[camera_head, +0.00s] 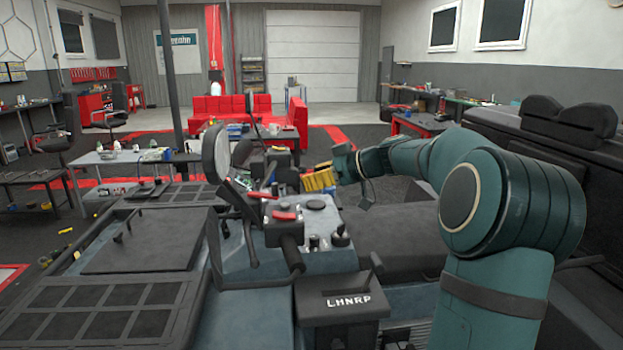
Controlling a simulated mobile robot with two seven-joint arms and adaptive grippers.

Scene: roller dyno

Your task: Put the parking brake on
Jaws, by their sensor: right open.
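A control console (275,238) stands in the middle of the view, with levers and knobs on top. A red-topped piece (284,215) sits on it, and a thin red-tipped lever (262,195) sticks out at its upper left. I cannot tell for sure which control is the parking brake. My right arm comes in from the lower right and bends left over the seat. My right gripper (364,192) is open and empty, right of and beyond the console, apart from the levers. Its fingers are small and partly unclear. My left gripper is not in view.
A black box marked LHNRP (343,300) stands in front of the console. A round mirror (216,152) and dark rods rise at its left. A yellow object (319,180) shows behind.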

